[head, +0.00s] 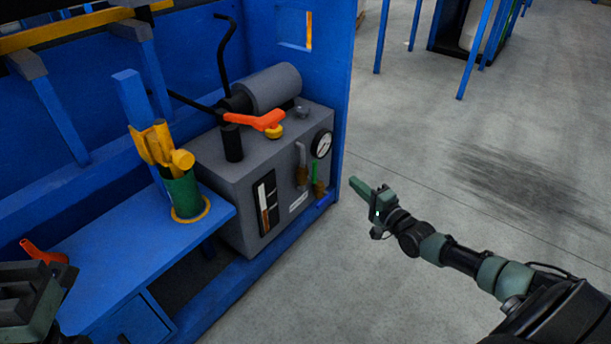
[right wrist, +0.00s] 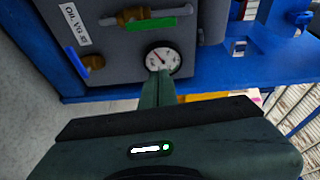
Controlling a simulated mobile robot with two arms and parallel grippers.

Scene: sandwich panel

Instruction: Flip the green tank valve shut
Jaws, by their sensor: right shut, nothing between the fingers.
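The green valve handle (head: 314,171) is on the front of the grey tank unit (head: 234,180), upright beside a brass fitting. In the right wrist view the green handle (right wrist: 151,24) lies alongside its pipe, near the brass body (right wrist: 133,15). My right gripper (head: 356,187) is shut and empty, in front of the tank and to the right of the green handle, apart from it in the head view. Its closed fingers (right wrist: 158,84) point toward the gauge in the wrist view. My left gripper (head: 28,300) is partly cut off at the lower left; its fingers are unclear.
A pressure gauge (head: 322,145) sits above the green handle. A blue-handled valve (right wrist: 77,62) is below it. An orange lever (head: 255,120) is on top of the tank. A green cup with yellow tools (head: 184,195) stands on the blue shelf. Open floor lies right.

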